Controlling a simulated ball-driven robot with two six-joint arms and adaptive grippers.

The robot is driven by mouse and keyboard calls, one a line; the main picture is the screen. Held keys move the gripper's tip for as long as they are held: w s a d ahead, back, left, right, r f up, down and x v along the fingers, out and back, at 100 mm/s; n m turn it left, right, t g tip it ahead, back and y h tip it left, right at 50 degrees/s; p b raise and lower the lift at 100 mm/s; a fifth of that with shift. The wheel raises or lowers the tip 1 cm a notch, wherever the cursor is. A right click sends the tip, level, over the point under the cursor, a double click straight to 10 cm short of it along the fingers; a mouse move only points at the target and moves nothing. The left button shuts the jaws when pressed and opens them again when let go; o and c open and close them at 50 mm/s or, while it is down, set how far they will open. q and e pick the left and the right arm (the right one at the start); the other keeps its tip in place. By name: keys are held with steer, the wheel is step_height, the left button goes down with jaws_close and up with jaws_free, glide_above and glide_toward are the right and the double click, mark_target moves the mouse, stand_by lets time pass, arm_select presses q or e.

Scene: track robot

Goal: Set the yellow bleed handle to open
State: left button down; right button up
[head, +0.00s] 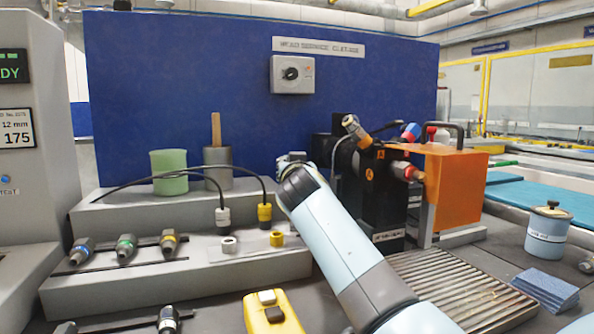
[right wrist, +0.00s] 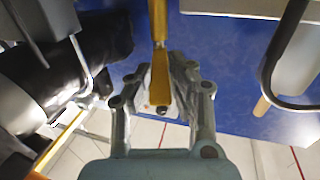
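In the right wrist view, a long, narrow yellow bar (right wrist: 160,72), which looks like the bleed handle, stands between the two fingers of my right gripper (right wrist: 163,78). The fingers are on either side of it; I cannot tell whether they touch it. A small dark round end (right wrist: 162,109) shows below the bar. In the head view my right arm reaches up from the bottom, with the gripper end (head: 291,160) in front of the blue panel. Its fingertips are hidden there, and I cannot make out the handle in that view. My left gripper is not in view.
An orange-and-black unit (head: 455,185) with hose fittings stands right of my arm. A stepped grey stand (head: 170,265) with cables and connectors is on the left, carrying a green cup (head: 169,172). A slatted tray (head: 455,285) and yellow device (head: 270,313) are at the front.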

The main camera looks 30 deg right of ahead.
steer(key=o, duration=0.4)
steer(key=v, duration=0.7)
steer(key=shift+s+a, duration=0.1)
steer(key=shift+s, duration=0.15)
